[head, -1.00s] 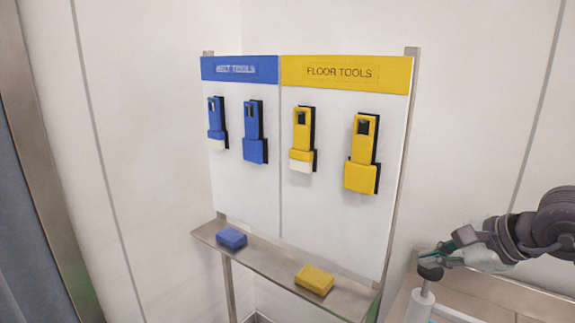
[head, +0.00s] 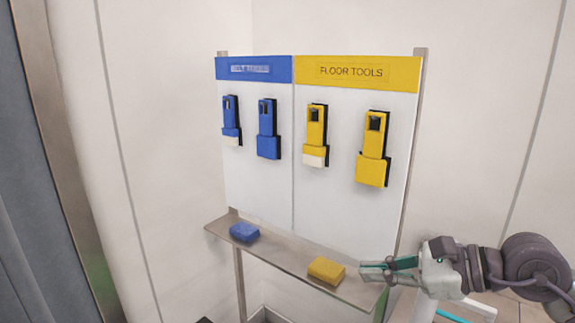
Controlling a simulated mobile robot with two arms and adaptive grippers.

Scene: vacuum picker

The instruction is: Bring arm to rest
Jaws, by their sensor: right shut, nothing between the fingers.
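My right gripper (head: 376,270) is in the head view at the lower right, with its arm coming in from the right edge. Its fingers point left and are shut with nothing between them. The fingertips are beside the right end of the yellow block (head: 326,270) on the metal shelf, in front of the shelf's right part. I cannot tell whether they touch the block. My left gripper does not show.
A board with a blue header (head: 253,69) and a yellow "FLOOR TOOLS" header (head: 358,73) holds blue and yellow tools. Below it is a metal shelf (head: 285,262) with a blue block (head: 244,232). A white post (head: 425,307) stands below my right gripper.

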